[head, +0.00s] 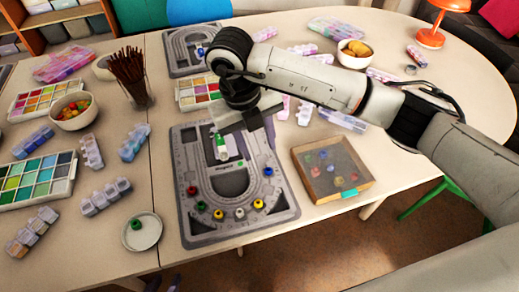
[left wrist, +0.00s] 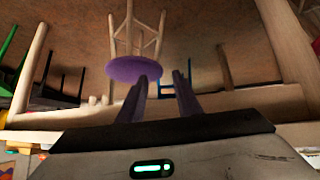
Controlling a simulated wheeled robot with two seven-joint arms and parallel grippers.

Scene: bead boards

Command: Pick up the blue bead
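A blue bead (head: 268,171) sits at the right side of the grey bead board (head: 285,208), among red, green and yellow beads along the board's curve. Bluish beads also lie in the shallow wooden tray (head: 309,191) to the right. My right gripper (head: 244,146) is over the upper middle of the board, up and left of the blue bead and apart from it. Its fingers are partly hidden, so its opening is unclear. My left gripper's purple fingers (left wrist: 163,82) are apart and empty in the left wrist view, pointing toward the floor and a purple stool.
A white saucer (head: 155,233) with a green bead (head: 136,224) stands left of the board. Clear bead boxes (head: 106,196), a bowl of beads (head: 73,111) and a glass of brown sticks (head: 138,95) stand farther left. The table's front edge runs below the board and tray.

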